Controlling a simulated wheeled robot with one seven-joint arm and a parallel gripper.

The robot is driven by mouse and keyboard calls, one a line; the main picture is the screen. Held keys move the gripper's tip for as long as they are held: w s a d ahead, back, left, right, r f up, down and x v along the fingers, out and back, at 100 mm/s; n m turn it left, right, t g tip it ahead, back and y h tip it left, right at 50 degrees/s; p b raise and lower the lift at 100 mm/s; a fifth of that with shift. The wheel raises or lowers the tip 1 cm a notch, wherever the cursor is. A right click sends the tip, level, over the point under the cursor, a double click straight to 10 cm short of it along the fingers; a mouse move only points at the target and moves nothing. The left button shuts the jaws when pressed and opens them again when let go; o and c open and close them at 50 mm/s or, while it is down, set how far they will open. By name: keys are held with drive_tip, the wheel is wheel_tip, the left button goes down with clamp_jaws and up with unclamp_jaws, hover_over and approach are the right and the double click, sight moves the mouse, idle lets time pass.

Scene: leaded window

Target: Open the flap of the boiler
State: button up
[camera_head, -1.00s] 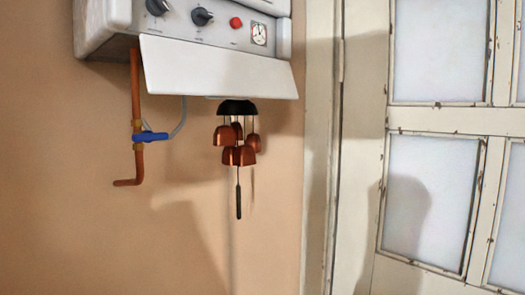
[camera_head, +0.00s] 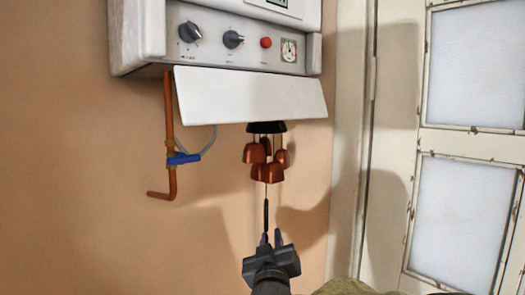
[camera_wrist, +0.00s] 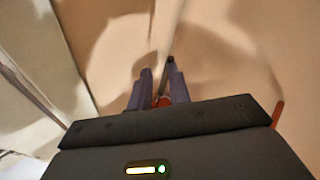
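The boiler (camera_head: 215,37) hangs on the wall at the top of the head view. Its flap (camera_head: 250,95) is a white panel, swung down and tilted outward below the control strip, so the knobs show. A wind chime (camera_head: 266,160) with copper bells hangs below the flap, with a dark rod (camera_head: 266,215) at its bottom. My gripper (camera_head: 271,238) points up at the bottom of the head view, well below the flap and close to the rod in the picture. In the wrist view its fingers (camera_wrist: 159,68) stand apart, with the dark rod near the right fingertip; contact is unclear.
A copper pipe (camera_head: 169,130) with a blue valve handle (camera_head: 184,158) runs down left of the chime. Knobs, a red button (camera_head: 266,42) and a gauge sit above the flap. A worn white window frame (camera_head: 395,150) stands right. The wall at lower left is bare.

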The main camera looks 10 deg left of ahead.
sight(262, 118)
drive_tip(key=s+a+r+m+t+h+p, duration=0.1)
drive_tip(key=s+a+r+m+h, duration=0.2)
drive_tip(key=s+r+m+h, duration=0.2)
drive_tip(key=s+a+r+m+t+h+p, duration=0.2)
drive_tip(key=s+a+r+m+h, duration=0.2)
drive_tip(key=s+r+h, duration=0.6)
drive_tip(key=shift+s+r+m+h, duration=0.45)
drive_tip(key=shift+m+h, duration=0.35)
drive_tip(key=shift+h, duration=0.2)
drive_tip(key=shift+a, duration=0.1)
drive_tip(key=p+x, duration=1.1)
drive_tip(key=x, duration=0.6)
drive_tip(key=shift+r, duration=0.25)
clamp_jaws()
